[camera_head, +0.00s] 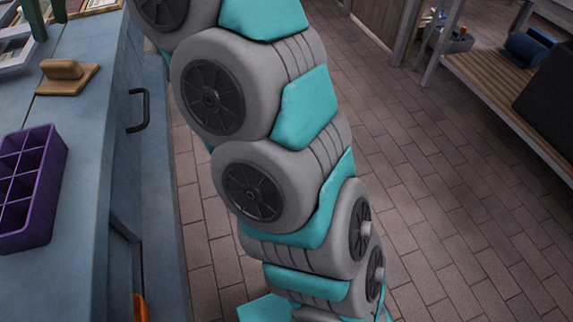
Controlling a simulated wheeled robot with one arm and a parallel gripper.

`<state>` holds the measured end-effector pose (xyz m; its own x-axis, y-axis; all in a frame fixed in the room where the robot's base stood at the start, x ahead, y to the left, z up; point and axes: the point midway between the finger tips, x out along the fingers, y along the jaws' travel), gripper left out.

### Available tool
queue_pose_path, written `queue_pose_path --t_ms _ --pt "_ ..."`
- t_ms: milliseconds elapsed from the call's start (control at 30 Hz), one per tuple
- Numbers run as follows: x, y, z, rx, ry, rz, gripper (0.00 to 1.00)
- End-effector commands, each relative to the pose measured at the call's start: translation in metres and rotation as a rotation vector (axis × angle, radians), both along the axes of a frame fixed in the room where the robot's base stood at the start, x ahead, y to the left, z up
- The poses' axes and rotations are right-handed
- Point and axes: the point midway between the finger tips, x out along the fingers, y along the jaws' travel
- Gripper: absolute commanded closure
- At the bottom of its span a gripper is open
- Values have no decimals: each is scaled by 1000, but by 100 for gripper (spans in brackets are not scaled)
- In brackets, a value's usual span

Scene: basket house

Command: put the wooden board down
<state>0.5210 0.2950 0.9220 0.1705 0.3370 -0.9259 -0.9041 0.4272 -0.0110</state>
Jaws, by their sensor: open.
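The wooden board (50,90) is a small, flat, light-brown piece with a rounded darker block (64,69) on top. It lies flat on the blue counter (88,125) at the upper left, close to the counter's edge above a dark handle. Nothing of mine touches it. My grey and teal arm runs from the top middle down to the bottom edge, to the right of the counter. My gripper is outside the view, so its place relative to the board cannot be seen.
A purple compartment tray (48,205) sits on the counter's left. Trays and a green upright thing (34,18) are at the top left. A dark drawer handle (140,111) sticks out from the counter front. A wooden bench (490,85) stands upper right. Brick floor is open at right.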

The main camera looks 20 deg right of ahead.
Motion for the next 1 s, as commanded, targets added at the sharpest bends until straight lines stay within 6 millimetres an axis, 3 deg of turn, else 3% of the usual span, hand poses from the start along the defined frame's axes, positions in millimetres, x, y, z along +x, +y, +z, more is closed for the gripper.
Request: queue_pose_path --t_ms 267,467,767,1000 --pt "-23 -50 -24 -119 -79 327 43" --pt "-57 -101 -62 -229 -133 677 43" --pt "-133 -183 -135 -342 -153 1199 43" --pt "-214 -244 -205 -347 -131 1585 43"
